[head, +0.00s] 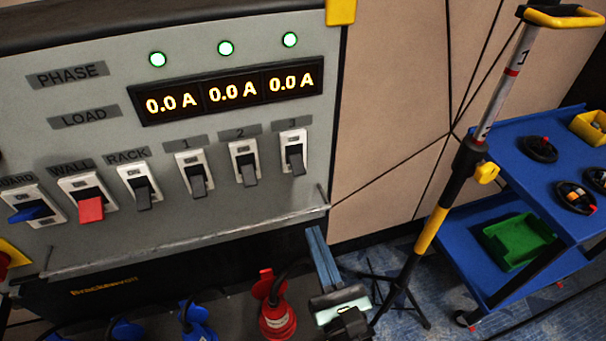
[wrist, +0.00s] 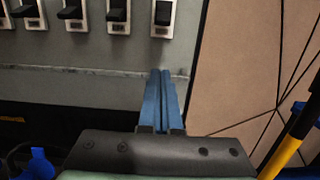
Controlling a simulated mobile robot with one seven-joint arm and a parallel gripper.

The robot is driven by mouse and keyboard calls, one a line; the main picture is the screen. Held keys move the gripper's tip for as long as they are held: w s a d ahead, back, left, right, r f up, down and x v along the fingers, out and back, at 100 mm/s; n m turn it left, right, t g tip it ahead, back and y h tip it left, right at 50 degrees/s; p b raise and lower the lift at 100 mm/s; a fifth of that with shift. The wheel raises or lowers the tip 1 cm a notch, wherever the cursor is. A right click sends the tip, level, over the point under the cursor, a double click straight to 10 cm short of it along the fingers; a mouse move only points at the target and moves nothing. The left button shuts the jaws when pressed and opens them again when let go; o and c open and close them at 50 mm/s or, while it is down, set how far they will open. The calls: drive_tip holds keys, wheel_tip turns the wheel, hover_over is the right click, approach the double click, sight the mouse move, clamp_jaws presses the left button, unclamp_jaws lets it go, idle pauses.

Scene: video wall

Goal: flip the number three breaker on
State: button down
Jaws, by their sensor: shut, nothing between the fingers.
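The number three breaker (head: 293,152) is at the right end of the row on the grey panel, under the label "3" (head: 292,124). Its dark lever angles downward in the head view, like those of breaker 1 (head: 193,172) and breaker 2 (head: 244,162). It also shows at the top of the wrist view (wrist: 163,18), in line above my fingers. My gripper (head: 316,232) has blue fingers pressed together and empty. The tips (wrist: 160,72) are below the breaker, around the panel's lower ledge, apart from the lever.
The ledge (head: 190,245) runs along the panel's bottom. Other breakers with red (head: 90,208) and blue (head: 30,213) levers stand left. A red plug (head: 276,315) is below. A pole stand (head: 450,195) and blue cart (head: 540,190) are at right.

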sight(297, 165)
drive_tip(key=w+a+r+p, duration=0.2)
drive_tip(key=w+r+p, duration=0.1)
drive_tip(key=w+r, duration=0.2)
drive_tip(key=shift+p+x, duration=0.4)
drive_tip(key=shift+x, duration=0.9)
drive_tip(key=shift+d+f, duration=0.15)
drive_tip(key=shift+f, duration=0.05)
drive_tip(key=shift+r+p, duration=0.2)
drive_tip(key=shift+p, duration=0.45)
